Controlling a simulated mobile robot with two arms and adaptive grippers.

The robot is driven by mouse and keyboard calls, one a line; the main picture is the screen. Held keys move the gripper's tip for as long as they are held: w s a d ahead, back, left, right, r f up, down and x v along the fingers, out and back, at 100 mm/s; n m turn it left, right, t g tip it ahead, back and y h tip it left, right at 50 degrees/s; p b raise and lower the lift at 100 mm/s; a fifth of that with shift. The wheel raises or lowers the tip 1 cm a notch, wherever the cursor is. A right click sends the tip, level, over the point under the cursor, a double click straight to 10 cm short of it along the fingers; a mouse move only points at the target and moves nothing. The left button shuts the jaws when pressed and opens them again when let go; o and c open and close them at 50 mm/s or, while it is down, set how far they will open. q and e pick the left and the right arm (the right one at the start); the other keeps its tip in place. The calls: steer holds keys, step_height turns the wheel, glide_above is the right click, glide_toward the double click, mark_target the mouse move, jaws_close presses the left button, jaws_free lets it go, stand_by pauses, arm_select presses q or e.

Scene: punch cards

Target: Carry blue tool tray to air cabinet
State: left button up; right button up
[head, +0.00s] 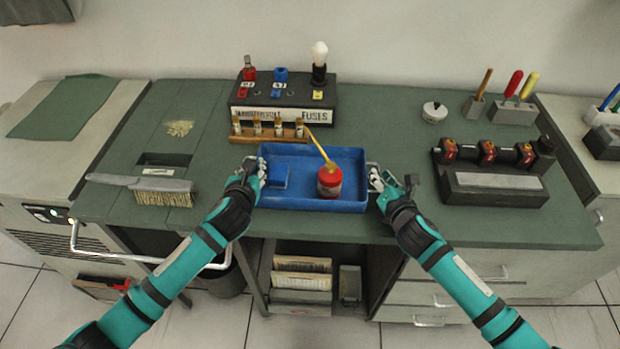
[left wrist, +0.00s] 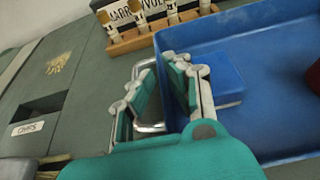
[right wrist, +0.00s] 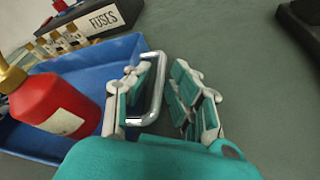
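The blue tool tray (head: 304,152) sits flat on the green bench, with a red oil can (head: 330,181) and a small blue box (head: 274,176) inside. It has a metal handle at each end. My left gripper (left wrist: 163,98) is open, with the left handle (left wrist: 150,127) between its parted fingers. My right gripper (right wrist: 162,100) is open; the right handle (right wrist: 156,90) lies between its fingers, nearer the left one. A pale cabinet with a vent grille and a green mat (head: 63,106) on top stands at far left, probably the air cabinet.
A brush (head: 140,183) lies on the bench left of the tray. A wooden vial rack (head: 270,133) and the fuse box (head: 282,106) stand close behind it. A black block holder (head: 492,180) is to the right. The green mat's surface is clear.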

arm_select(q)
jaws_close()
arm_select(e)
jaws_close()
arm_select(q)
steer(key=shift+r, duration=0.2)
arm_select(e)
steer(key=shift+r, duration=0.2)
